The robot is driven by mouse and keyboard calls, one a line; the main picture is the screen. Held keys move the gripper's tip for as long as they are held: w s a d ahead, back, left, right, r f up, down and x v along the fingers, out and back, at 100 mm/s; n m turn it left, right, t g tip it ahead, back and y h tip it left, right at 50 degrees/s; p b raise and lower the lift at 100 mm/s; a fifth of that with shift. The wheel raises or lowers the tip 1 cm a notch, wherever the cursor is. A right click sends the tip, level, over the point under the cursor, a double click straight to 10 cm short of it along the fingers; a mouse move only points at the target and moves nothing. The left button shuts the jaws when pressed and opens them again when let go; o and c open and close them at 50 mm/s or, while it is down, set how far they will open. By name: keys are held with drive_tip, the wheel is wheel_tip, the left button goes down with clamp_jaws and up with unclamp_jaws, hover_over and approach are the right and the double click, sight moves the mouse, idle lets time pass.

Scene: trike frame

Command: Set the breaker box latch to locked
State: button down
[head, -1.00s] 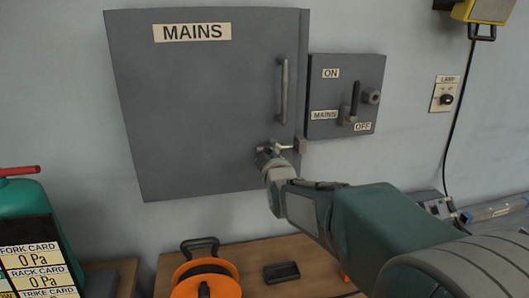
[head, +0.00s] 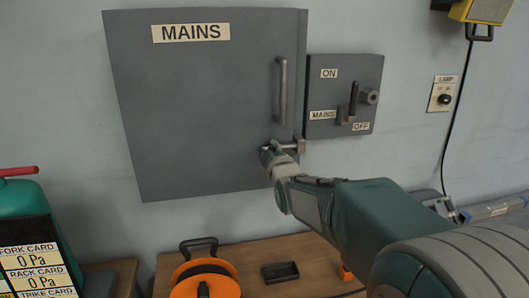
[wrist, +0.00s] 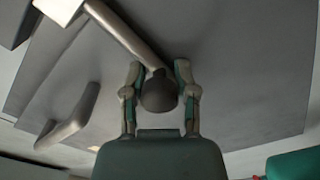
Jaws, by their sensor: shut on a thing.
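The grey breaker box (head: 205,100) marked MAINS hangs on the wall, its door closed. The metal latch bar (head: 287,146) lies near the door's lower right edge, roughly level, its right end at the catch block (head: 300,145). Whether it sits fully in the catch cannot be told. My gripper (head: 270,150) is at the bar's left end. In the wrist view my gripper (wrist: 157,80) is shut on the latch's dark knob (wrist: 158,95). The bar also shows there (wrist: 122,35), running to the upper left toward the pale catch block (wrist: 58,7).
The door handle (head: 282,90) stands above the latch. A small switch box (head: 345,95) with a lever and ON and OFF labels is to the right. Below is a wooden bench (head: 320,262) with an orange reel (head: 203,280) and a black tray (head: 280,272).

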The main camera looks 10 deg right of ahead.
drive_tip(key=shift+d+f, duration=0.15)
drive_tip(key=shift+d, duration=0.8)
drive_tip(key=shift+c, duration=2)
unclamp_jaws()
drive_tip(key=shift+d, duration=0.2)
drive_tip(key=s, duration=1.2)
